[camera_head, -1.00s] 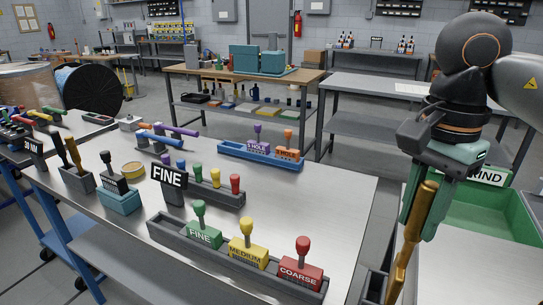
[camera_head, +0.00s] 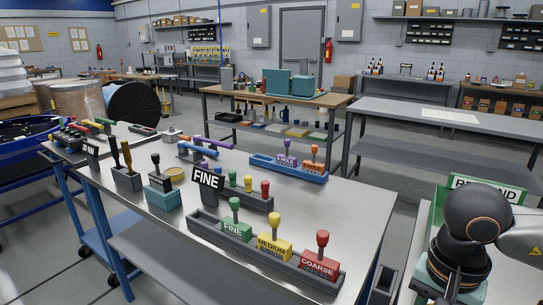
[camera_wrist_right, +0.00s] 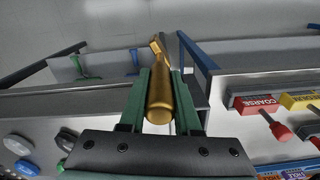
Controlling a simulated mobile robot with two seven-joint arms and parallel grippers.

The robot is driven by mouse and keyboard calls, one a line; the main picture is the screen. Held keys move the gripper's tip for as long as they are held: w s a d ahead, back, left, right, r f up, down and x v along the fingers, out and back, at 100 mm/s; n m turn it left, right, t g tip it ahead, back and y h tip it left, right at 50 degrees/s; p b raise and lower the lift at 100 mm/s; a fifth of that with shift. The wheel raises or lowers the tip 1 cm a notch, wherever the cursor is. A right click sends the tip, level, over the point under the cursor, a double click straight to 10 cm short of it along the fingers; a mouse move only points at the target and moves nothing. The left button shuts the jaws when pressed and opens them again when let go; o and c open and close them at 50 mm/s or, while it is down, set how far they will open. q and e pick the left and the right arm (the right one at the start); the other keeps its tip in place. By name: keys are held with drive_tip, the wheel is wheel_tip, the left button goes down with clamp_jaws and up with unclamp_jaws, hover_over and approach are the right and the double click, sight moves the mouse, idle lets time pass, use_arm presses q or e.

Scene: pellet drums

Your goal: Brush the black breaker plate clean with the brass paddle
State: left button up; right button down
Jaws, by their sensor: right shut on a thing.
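The brass paddle (camera_wrist_right: 158,100) is between the two green fingers of my right gripper (camera_wrist_right: 160,88) in the right wrist view, which are shut on it. Its rounded end faces the camera and its thinner far part points away. In the head view my right wrist is low at the right edge; its fingers and the paddle are hidden or out of frame. I cannot identify the black breaker plate for certain. A dark rounded piece (camera_wrist_right: 67,139) lies at lower left in the wrist view, beside grey and blue ones. My left gripper is not in view.
A metal table (camera_head: 345,205) carries a grey tray (camera_head: 200,222) with FINE, MEDIUM and COARSE blocks, a blue tray (camera_head: 262,160), and a dark holder with upright brushes (camera_head: 128,180). A green bin with a sign (camera_head: 487,190) stands at right behind my arm.

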wheel_tip(320, 180, down, 23)
drive_tip(key=s+a+n, duration=0.2)
drive_tip(key=n, duration=0.6)
drive_tip(key=shift+s+a+n, duration=0.15)
drive_tip(key=shift+a+n, duration=0.15)
drive_tip(key=shift+a, duration=0.1)
drive_tip(key=shift+d, duration=0.15)
